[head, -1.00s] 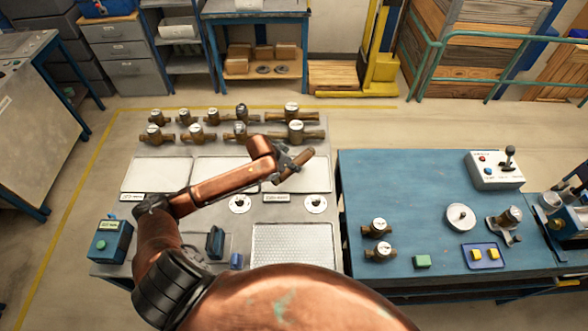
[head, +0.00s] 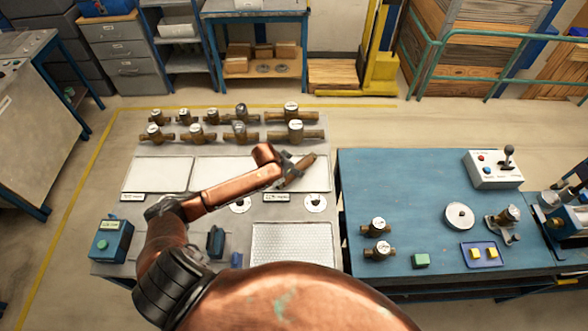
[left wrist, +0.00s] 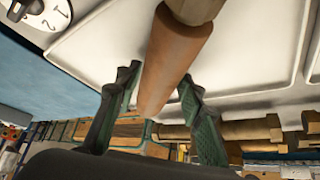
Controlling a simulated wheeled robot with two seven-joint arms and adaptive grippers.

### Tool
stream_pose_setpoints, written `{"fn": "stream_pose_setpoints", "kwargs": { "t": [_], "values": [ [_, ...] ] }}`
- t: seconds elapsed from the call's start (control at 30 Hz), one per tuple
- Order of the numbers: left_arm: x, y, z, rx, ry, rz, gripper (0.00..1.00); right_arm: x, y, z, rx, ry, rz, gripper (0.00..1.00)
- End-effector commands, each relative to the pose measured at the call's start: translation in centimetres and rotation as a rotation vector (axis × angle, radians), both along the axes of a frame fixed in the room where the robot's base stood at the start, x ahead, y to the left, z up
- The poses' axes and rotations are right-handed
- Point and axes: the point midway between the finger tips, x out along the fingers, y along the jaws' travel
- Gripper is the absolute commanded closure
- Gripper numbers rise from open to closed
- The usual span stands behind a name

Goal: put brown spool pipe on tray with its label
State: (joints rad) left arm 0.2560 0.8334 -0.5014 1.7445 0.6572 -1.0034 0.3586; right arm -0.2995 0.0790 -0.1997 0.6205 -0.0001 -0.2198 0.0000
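The brown spool pipe (head: 301,170) is in my left gripper (head: 286,166), over the right one of the white trays (head: 318,183) in the head view. In the left wrist view the pipe (left wrist: 175,58) runs between the two fingers of my left gripper (left wrist: 155,88), which seem closed against its sides. White tray surface (left wrist: 245,45) shows behind it; I cannot tell whether the pipe touches it. A small label (head: 277,197) lies in front of the right tray, another (head: 132,197) in front of the left tray. Their text is unreadable. My right gripper is out of view.
Several brass meters (head: 240,132) stand in rows behind the trays. Round dials (head: 315,203) and a perforated plate (head: 292,245) lie in front. A blue table (head: 400,185) adjoins on the right, with two meters (head: 377,228) and a control box (head: 493,170).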

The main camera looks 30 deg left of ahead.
Motion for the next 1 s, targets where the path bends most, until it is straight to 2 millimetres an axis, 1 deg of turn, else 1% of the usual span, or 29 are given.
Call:
{"fn": "stream_pose_setpoints", "kwargs": {
  "t": [0.03,0.17,0.43,0.57,0.67,1.0],
  "values": [
    [0.0,0.0,0.0,0.000,0.000,0.000,0.59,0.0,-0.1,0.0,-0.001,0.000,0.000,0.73],
    [0.0,0.0,0.0,0.000,0.000,0.000,0.50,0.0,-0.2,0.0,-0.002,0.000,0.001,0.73],
    [0.0,0.0,0.1,0.000,0.000,0.000,0.50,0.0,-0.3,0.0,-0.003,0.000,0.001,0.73],
    [-0.3,0.2,0.8,0.001,0.000,0.000,0.50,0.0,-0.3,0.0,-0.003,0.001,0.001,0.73],
    [-1.1,0.4,2.0,0.002,-0.001,-0.001,0.50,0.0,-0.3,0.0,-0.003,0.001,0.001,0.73],
    [-4.8,1.2,7.9,0.003,-0.001,-0.001,0.50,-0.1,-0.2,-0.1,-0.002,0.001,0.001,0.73]
  ]
}}
